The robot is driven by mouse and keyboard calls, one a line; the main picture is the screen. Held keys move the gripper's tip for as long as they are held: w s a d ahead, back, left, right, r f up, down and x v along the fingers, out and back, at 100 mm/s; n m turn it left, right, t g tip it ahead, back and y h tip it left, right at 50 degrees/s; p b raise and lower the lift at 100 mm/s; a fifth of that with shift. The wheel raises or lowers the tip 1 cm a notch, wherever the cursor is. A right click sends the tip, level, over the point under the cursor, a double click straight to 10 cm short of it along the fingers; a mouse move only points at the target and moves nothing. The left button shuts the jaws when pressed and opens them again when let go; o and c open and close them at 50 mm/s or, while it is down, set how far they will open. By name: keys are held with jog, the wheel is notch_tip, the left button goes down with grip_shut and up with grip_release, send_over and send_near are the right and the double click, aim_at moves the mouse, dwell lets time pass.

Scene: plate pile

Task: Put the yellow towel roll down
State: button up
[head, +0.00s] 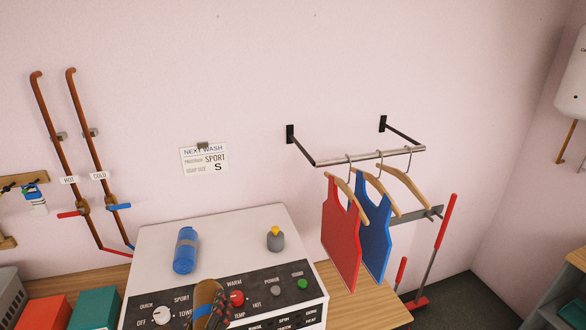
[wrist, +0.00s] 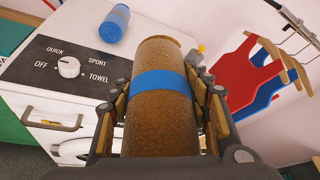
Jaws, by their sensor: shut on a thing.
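The yellow towel roll (wrist: 160,117) looks brownish-ochre and carries a blue band around its middle. My gripper (wrist: 162,92) is shut on it, with a finger on each side at about the band. In the head view the roll (head: 204,292) shows at the bottom, in front of the washer's control panel. My gripper (head: 218,312) is partly seen beside it there. The roll's lower end is hidden, and I cannot tell whether it touches anything.
Red and blue shirts (head: 341,235) hang at the right. Red (head: 42,312) and teal (head: 94,309) boxes sit at lower left.

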jog(key=w+d+f+m+h, duration=0.2)
jog(key=w+d+f+h, duration=0.15)
jog(key=w+d, duration=1.4)
jog(key=w+d+f+m+h, duration=0.1)
jog(key=d+f, duration=0.1)
jog(key=d, duration=0.8)
jog(key=w+d+f+m+h, duration=0.1)
jog(key=d+f, duration=0.2)
jog(key=d, duration=0.7)
jog(key=shift+g+y, duration=0.25)
jog(key=shift+g, duration=0.05)
jog(key=shift+s+d+f+b, duration=0.1)
jog(key=shift+f+b, duration=1.25)
jog(key=shift+b, duration=0.05)
jog(key=shift+s+f+b, duration=0.1)
jog(key=shift+f+b, duration=1.25)
jog(key=shift+b, duration=0.05)
